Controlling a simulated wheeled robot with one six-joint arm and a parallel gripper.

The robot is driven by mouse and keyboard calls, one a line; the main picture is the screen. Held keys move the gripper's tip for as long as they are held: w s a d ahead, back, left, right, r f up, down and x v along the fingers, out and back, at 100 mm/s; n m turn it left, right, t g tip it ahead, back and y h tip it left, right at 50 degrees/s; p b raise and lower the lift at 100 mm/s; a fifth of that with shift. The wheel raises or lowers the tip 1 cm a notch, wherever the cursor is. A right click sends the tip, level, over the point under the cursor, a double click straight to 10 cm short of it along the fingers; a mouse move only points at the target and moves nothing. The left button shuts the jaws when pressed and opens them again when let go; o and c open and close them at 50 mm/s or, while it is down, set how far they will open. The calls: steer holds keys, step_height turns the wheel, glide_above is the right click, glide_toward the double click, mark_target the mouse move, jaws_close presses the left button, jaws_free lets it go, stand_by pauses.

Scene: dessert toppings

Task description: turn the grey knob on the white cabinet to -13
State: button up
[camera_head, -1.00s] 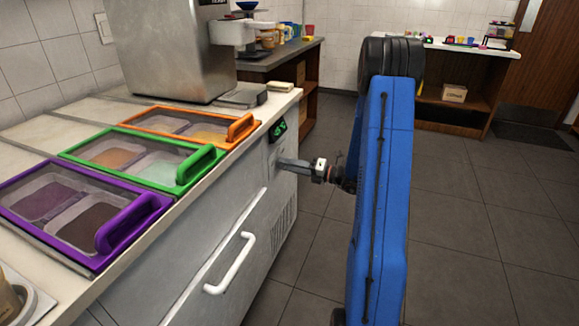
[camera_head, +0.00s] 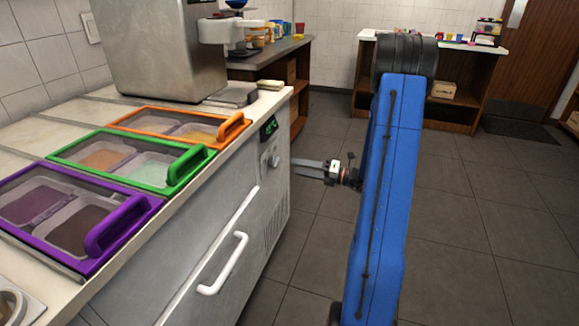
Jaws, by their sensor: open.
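The white cabinet (camera_head: 215,225) runs along the left, below the counter. A small dark display (camera_head: 268,128) with green digits sits just above the knob; the digits are too small to read surely. My gripper (camera_head: 298,163) is open, points left toward the knob and is apart from it, a short way to its right. Nothing shows between the fingers.
Three lidded trays, purple (camera_head: 130,224), green (camera_head: 190,168) and orange (camera_head: 231,127), are set in the counter. A white handle (camera_head: 224,264) juts from the cabinet front. A steel machine (camera_head: 155,50) stands behind. The floor to the right is clear.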

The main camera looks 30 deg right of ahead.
steer(key=v, duration=0.9)
steer(key=shift+s+d, duration=0.2)
steer(key=shift+s, duration=0.05)
steer(key=s+a+r+n+g, duration=0.2)
steer(key=s+a+n+g, duration=0.15)
steer(key=a+n, duration=0.4)
steer(key=s+a+r+n+g, duration=0.25)
steer(key=a+n+g, duration=0.2)
steer(key=a, duration=0.55)
steer(key=s+a+r+n+g, duration=0.35)
steer(key=a+n, duration=0.25)
steer(key=a, duration=0.2)
steer(key=s+a+r+n+t+h, duration=0.1)
steer(key=s+a+r+n+h, duration=0.1)
steer(key=s+n+h, duration=0.3)
steer(key=s+a+r+n+t+h, duration=0.1)
steer(key=s+a+r+n+h, duration=0.1)
steer(key=s+n+h, duration=0.4)
steer(key=s+r+n, duration=0.1)
steer(key=s+n, duration=0.4)
steer(key=n, duration=0.6)
steer(key=shift+s+n, duration=0.2)
steer(key=shift+n, duration=0.1)
